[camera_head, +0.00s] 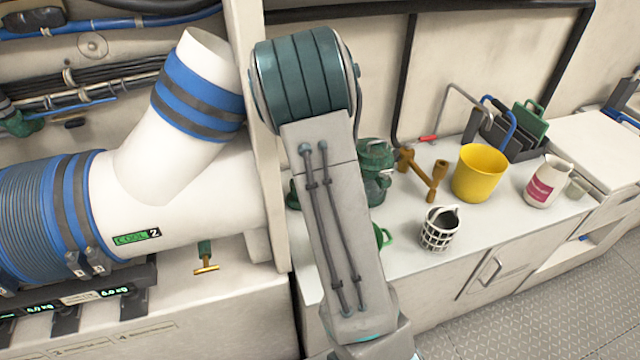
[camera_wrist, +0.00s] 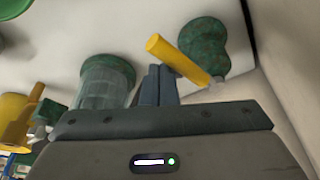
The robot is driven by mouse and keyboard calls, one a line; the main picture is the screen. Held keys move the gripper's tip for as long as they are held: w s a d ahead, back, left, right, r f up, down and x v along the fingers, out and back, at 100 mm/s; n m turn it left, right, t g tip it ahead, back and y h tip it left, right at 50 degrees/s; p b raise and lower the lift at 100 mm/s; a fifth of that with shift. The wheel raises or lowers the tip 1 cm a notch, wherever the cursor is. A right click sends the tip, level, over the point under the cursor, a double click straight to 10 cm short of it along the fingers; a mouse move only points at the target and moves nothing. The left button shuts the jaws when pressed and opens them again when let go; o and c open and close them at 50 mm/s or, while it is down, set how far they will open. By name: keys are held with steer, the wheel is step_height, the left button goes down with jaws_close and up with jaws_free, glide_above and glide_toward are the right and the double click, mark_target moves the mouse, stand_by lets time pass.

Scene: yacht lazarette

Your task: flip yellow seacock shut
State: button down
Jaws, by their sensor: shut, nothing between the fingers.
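The yellow seacock handle (camera_wrist: 180,60) is a short bar that slants across the upper middle of the wrist view. It lies beside a mottled green body (camera_wrist: 203,46), apparently its valve. My gripper (camera_wrist: 158,72) is shut and empty, with its dark fingers just left of and below the bar. I cannot tell whether they touch it. In the head view my arm hides the gripper and the yellow handle. A bit of green (camera_head: 293,195) shows left of the arm there.
A clear-bodied strainer with a green lid (camera_wrist: 105,80) stands close left of my fingers. In the head view, a brass-coloured fitting (camera_head: 430,180), yellow bucket (camera_head: 480,175), wire basket (camera_head: 439,236) and white jug (camera_head: 546,184) occupy the counter. A partition edges my arm's left.

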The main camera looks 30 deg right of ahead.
steer(key=d+f+b, duration=0.1)
steer(key=d+b, duration=0.2)
steer(key=d, duration=0.1)
steer(key=a+r+p, duration=0.1)
steer(key=a+r, duration=0.2)
steer(key=r, duration=0.6)
steer(key=shift+r, duration=0.4)
steer(key=shift+a, duration=0.1)
